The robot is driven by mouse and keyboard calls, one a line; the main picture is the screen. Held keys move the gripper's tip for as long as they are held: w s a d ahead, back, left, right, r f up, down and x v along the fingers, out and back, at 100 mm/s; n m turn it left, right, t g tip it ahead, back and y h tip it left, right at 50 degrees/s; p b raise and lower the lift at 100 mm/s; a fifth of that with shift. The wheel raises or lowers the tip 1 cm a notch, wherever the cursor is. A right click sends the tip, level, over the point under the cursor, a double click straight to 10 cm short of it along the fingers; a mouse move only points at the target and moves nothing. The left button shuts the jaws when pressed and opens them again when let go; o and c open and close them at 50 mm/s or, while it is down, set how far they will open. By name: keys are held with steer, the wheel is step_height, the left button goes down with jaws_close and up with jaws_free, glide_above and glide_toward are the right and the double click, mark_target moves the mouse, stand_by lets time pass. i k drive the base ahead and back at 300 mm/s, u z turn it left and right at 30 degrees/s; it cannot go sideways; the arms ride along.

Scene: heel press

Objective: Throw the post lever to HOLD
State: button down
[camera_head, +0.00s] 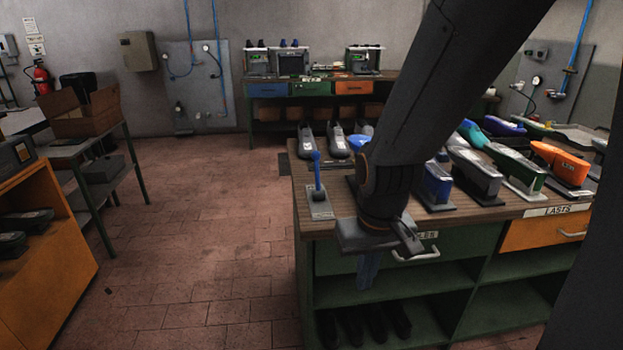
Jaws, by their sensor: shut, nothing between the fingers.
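The post lever (317,172) is a blue rod with a round blue knob. It stands nearly upright on a small pale base plate (320,208) at the left front corner of the workbench. Markings on the plate are too small to read, so I cannot tell which position the lever is in. My gripper (368,274) hangs in front of the bench's front face, to the right of and lower than the lever. It is shut and empty, apart from the lever. My arm hides part of the bench top.
The workbench (335,229) holds several shoe lasts on stands to the right, including an orange one (560,158). A green drawer (340,257) and open shelves are below. A cardboard box (88,115) sits on a left table. The tiled floor (200,240) at left is clear.

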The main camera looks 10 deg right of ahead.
mark_target(315, 154)
steer(key=z, duration=0.35)
steer(key=i, duration=1)
steer(key=u, duration=0.2)
